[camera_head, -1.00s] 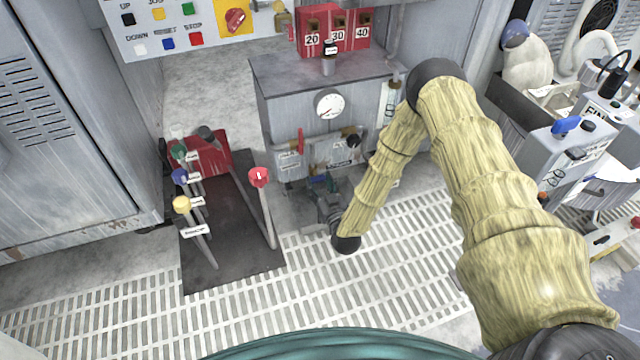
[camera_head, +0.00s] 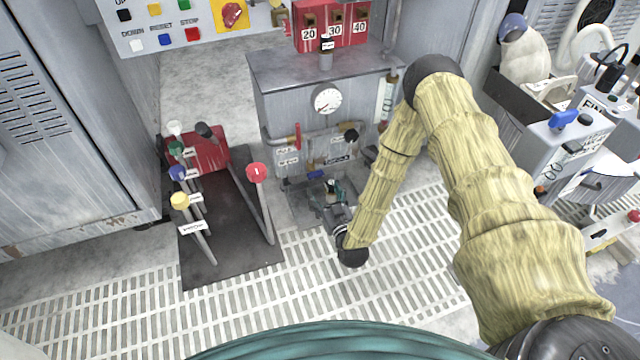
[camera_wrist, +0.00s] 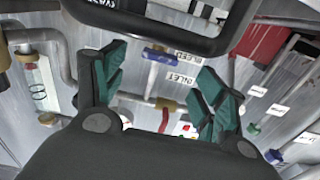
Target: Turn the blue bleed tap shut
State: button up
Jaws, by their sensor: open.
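The blue bleed tap (camera_head: 315,175) is on the low front of the grey cabinet (camera_head: 275,105). In the wrist view the blue tap handle (camera_wrist: 156,54) lies crosswise on a pale stem, beside a label reading BLEED. My gripper (camera_head: 334,187) is open, just in front of the tap and a little to its right in the head view. In the wrist view the teal fingers of my gripper (camera_wrist: 163,62) stand apart, with the tap in the gap between them, nearer the left finger. Nothing is held. I cannot tell whether either finger touches the handle.
A red handle (camera_head: 298,137) and a black knob (camera_head: 351,135) sit above the tap on the cabinet's pipes. A lever stand (camera_head: 225,265) with several coloured knobs is at left. The grated floor (camera_head: 400,270) in front is clear.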

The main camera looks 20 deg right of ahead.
jog(key=s, duration=0.6)
dwell(0.5)
jog(key=s+a+f+g+y+p, duration=0.1)
jog(key=s+a+f+g+p, duration=0.15)
jog(key=s+g, duration=0.4)
jog(key=s+a+f+g+p, duration=0.1)
jog(key=s+a+g+p, duration=0.2)
jog(key=s, duration=0.6)
jog(key=s+d+r+g+h+p, duration=0.1)
jog(key=s+d+r+g+p, duration=0.15)
jog(key=s, duration=0.35)
jog(key=s+d+r+g+p, duration=0.1)
jog(key=s+r+g, duration=0.15)
jog(key=s, duration=0.45)
jog(key=s+d+r+g+h+p, duration=0.1)
jog(key=s+g, duration=0.3)
jog(key=s, duration=0.2)
notch_tip(320, 180, up, 37)
jog(key=p, duration=3.7)
jog(key=shift+d+m, duration=0.2)
jog(key=shift+m, duration=0.1)
jog(key=shift+r+t, duration=0.1)
jog(key=shift+t, duration=0.15)
